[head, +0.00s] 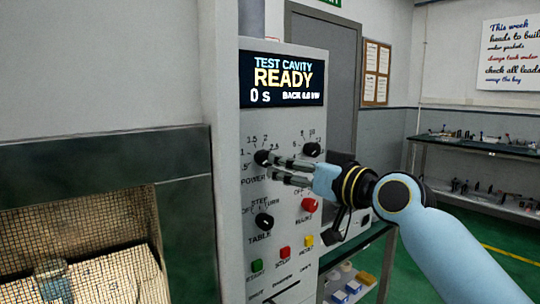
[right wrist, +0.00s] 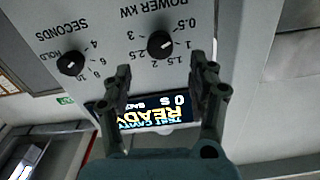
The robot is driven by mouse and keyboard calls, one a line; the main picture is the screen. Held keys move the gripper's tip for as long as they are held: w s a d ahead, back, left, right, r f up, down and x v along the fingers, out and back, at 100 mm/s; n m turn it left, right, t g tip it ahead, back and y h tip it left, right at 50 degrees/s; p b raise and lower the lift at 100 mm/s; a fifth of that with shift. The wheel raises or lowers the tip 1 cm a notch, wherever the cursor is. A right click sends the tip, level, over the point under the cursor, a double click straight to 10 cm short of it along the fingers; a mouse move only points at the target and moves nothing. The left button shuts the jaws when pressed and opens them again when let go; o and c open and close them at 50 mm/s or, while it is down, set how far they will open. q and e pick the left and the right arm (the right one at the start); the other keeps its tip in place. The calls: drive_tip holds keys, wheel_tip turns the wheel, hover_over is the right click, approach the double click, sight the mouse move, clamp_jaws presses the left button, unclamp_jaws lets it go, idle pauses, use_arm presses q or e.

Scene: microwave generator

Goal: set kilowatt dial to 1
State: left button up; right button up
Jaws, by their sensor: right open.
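The kilowatt dial (head: 263,158) is a round black knob with a pale pointer on the grey control panel (head: 228,215). It also shows in the right wrist view (right wrist: 161,44), upside down, marked POWER KW with numbers around it. Its pointer there slants toward the low-number side; the exact mark is hard to read. My right gripper (head: 274,167) is open and empty, just right of and slightly below the dial in the head view. In the right wrist view its two fingers (right wrist: 163,80) stand apart, with the dial beyond and between their tips, apparently apart from them. My left gripper is not in view.
The seconds dial (head: 311,149) sits right of the kilowatt dial, close above my right fingers. The table dial (head: 264,221), a red knob (head: 309,205) and several coloured buttons lie below. The display (head: 281,79) reads READY and 0 s. A meshed cavity (head: 75,235) is at left.

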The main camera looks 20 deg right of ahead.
sight(264, 158)
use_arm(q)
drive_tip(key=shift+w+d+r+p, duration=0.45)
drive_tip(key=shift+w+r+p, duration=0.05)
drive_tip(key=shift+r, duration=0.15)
use_arm(e)
drive_tip(key=x, duration=0.7)
drive_tip(key=shift+w, duration=0.25)
drive_tip(key=shift+a, duration=0.1)
drive_tip(key=c, duration=1.1)
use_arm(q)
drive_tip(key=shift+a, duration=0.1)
use_arm(e)
drive_tip(key=shift+c, duration=0.2)
